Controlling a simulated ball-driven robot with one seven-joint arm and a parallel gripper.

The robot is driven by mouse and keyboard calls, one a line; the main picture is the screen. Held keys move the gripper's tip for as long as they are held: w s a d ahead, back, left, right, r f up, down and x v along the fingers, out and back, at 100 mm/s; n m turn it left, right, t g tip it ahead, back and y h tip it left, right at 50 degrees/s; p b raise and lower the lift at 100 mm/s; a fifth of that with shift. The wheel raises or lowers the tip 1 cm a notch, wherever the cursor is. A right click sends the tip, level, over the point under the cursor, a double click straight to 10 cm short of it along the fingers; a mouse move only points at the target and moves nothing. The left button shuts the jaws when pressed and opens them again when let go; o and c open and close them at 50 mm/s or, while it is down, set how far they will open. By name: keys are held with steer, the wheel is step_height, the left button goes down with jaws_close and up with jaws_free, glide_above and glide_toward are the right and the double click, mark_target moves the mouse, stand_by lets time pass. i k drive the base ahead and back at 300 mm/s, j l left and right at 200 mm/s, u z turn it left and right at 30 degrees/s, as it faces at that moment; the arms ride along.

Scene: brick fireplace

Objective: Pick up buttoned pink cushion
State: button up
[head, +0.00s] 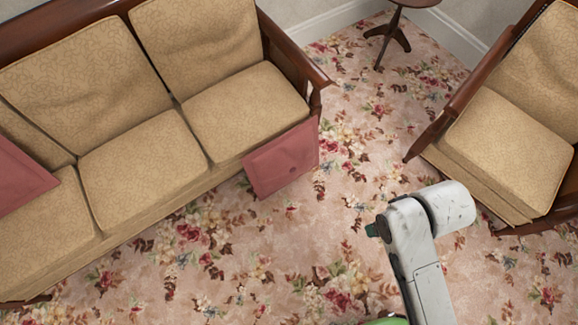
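A pink cushion (283,160) with a button near its middle leans against the front of the tan sofa, at the sofa's right end near the armrest. Its lower edge is close to the floor. A second pink cushion (20,178) lies on the sofa seat at the left edge, partly cut off; no button shows on its visible part. My white arm reaches in from the bottom right, to the right of and apart from the buttoned cushion. The fingers of my gripper do not show, so I cannot see their opening.
The wood-framed sofa (145,172) fills the left side. A matching armchair (508,153) stands at the right. A small dark side table (391,40) stands at the back. The floral carpet (340,195) between sofa and armchair is clear apart from my arm.

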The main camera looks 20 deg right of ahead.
mark_target(283, 160)
steer(key=i+l+u, duration=1.05)
steer(key=i+l, duration=0.2)
steer(key=l, duration=0.1)
